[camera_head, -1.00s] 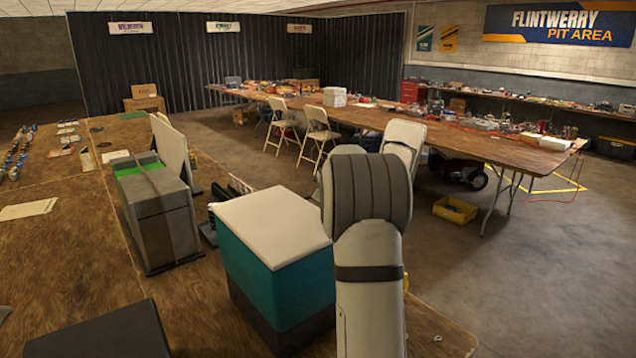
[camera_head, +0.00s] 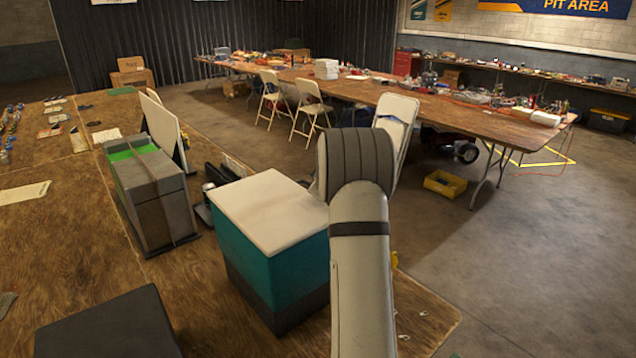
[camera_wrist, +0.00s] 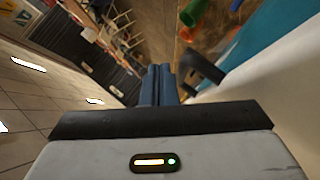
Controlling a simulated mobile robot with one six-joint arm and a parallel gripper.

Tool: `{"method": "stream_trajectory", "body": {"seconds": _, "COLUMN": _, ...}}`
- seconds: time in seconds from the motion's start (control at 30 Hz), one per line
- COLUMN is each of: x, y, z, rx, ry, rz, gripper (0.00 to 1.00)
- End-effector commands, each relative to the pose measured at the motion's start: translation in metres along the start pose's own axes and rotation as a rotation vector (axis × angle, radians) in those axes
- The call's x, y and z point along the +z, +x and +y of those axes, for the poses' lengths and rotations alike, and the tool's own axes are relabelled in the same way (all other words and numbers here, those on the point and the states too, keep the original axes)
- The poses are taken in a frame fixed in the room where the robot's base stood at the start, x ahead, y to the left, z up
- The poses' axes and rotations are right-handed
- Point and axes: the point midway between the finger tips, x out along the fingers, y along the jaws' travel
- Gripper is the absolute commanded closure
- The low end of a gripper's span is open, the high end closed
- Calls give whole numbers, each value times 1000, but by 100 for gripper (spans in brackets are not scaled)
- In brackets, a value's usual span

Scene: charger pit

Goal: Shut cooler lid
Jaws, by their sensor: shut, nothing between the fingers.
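The cooler (camera_head: 272,275) is a teal box with a dark grey base, standing on the wooden table in the head view. Its white lid (camera_head: 268,210) lies flat across the top, with no gap visible on the sides I can see. My arm covers the cooler's right edge. In the wrist view, the pale lid (camera_wrist: 270,88) fills the right side, with a strip of teal (camera_wrist: 268,35) above it. My gripper (camera_wrist: 160,75) is shut and empty beside the lid, near a dark curved handle-like part (camera_wrist: 203,72). The head view does not show its fingers.
A grey-and-green case (camera_head: 155,200) stands left of the cooler, and a black box (camera_head: 110,325) sits at front left. A long table (camera_head: 440,110) with folding chairs (camera_head: 312,100) is behind.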

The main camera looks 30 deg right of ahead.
Motion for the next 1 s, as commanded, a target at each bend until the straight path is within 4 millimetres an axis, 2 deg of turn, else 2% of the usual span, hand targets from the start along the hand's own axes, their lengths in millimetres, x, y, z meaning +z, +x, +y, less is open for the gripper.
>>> {"method": "stream_trajectory", "body": {"seconds": 0.1, "x": 4, "y": 2, "z": -5, "rx": -8, "ry": -1, "rz": -8, "gripper": 100}}
{"method": "stream_trajectory", "body": {"seconds": 0.27, "x": 0, "y": -2, "z": -1, "rx": -9, "ry": -2, "rz": -8, "gripper": 100}}
{"method": "stream_trajectory", "body": {"seconds": 0.6, "x": -23, "y": -23, "z": 34, "rx": -4, "ry": -2, "rz": 0, "gripper": 100}}
{"method": "stream_trajectory", "body": {"seconds": 0.8, "x": -12, "y": -64, "z": 63, "rx": 0, "ry": -1, "rz": -1, "gripper": 100}}
{"method": "stream_trajectory", "body": {"seconds": 1.0, "x": -5, "y": -82, "z": 73, "rx": -1, "ry": -4, "rz": 3, "gripper": 100}}
